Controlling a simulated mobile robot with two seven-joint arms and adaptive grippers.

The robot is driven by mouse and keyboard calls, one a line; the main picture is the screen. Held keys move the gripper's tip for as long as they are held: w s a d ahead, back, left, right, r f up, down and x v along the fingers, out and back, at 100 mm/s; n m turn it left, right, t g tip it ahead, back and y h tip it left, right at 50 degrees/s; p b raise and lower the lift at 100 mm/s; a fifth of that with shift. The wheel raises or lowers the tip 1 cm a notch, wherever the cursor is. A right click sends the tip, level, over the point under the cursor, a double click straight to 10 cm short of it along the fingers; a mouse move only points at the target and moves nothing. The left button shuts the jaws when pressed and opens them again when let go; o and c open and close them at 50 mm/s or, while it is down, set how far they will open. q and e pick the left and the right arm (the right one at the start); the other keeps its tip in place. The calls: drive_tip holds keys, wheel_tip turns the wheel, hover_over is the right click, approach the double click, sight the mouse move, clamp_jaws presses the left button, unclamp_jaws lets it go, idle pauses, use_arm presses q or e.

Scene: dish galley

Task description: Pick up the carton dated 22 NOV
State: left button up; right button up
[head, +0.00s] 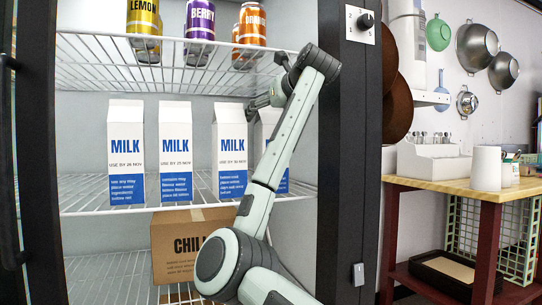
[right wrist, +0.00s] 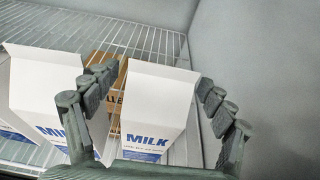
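Several white-and-blue milk cartons stand upright in a row on the middle fridge shelf. The left carton (head: 126,150), second carton (head: 175,150) and third carton (head: 230,150) show small dates that seem to read 26 or 28, 25 and 30 NOV. The rightmost carton (head: 284,184) is mostly behind my right arm, its date hidden. My right gripper (head: 263,99) is at the top of this carton. In the right wrist view my open gripper (right wrist: 150,88) has its fingers on either side of a milk carton (right wrist: 156,100); I cannot tell whether they touch it. My left gripper is out of view.
Cans (head: 200,22) stand on the wire shelf above, and a cardboard chilli box (head: 178,240) sits below. Another carton (right wrist: 35,95) stands close left of the gripper. The fridge wall (right wrist: 265,80) is close on its right. A black frame (head: 345,170) edges the opening.

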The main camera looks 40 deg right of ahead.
clamp_jaws()
drive_tip(key=shift+r, duration=0.15)
idle(0.4)
drive_tip(key=shift+r, duration=0.1)
